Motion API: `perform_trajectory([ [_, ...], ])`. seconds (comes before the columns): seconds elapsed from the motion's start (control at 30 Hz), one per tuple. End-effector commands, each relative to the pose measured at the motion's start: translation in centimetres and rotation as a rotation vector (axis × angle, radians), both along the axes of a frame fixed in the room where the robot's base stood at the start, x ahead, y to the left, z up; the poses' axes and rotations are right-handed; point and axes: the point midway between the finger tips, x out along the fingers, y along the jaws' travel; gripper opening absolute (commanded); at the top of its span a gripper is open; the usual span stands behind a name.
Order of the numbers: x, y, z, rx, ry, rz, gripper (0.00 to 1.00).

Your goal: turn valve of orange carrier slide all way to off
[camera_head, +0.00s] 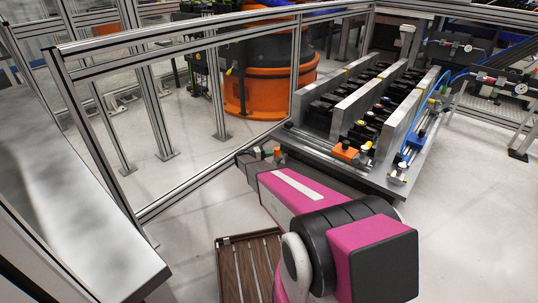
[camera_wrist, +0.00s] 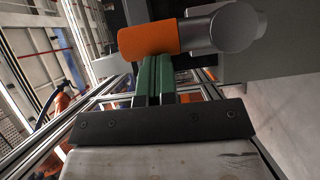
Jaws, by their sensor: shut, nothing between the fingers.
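In the wrist view, an orange cylindrical grip (camera_wrist: 148,39) lies across the top, joined at its right to a rounded grey metal part (camera_wrist: 226,28). I take this to be the valve handle. My gripper (camera_wrist: 155,66) has its green fingers shut together with nothing between them. The tips are at or just below the orange grip; I cannot tell whether they touch it. In the head view, my gripper (camera_head: 268,157) is small and partly hidden by my pink arm, beside a small orange piece near the carrier rack's left end. The valve's angle is unclear.
The metal carrier rack (camera_head: 345,100) holds rows of dark parts, with an orange block (camera_head: 346,152) at its front. A metal-framed fence (camera_head: 205,105) stands behind my arm. A slatted brown crate (camera_head: 248,262) lies on the floor below. Floor at the lower right is clear.

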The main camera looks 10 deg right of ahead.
Motion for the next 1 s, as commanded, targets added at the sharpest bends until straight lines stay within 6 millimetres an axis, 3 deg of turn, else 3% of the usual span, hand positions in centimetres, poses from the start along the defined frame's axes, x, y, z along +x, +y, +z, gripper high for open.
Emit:
perform_trajectory([
  [0.47, -0.9, -0.6, 0.5, 0.077, -0.104, -0.002, 0.0],
  [1.0, -4.0, -2.7, 0.8, 0.363, -0.498, -0.002, 0.0],
])
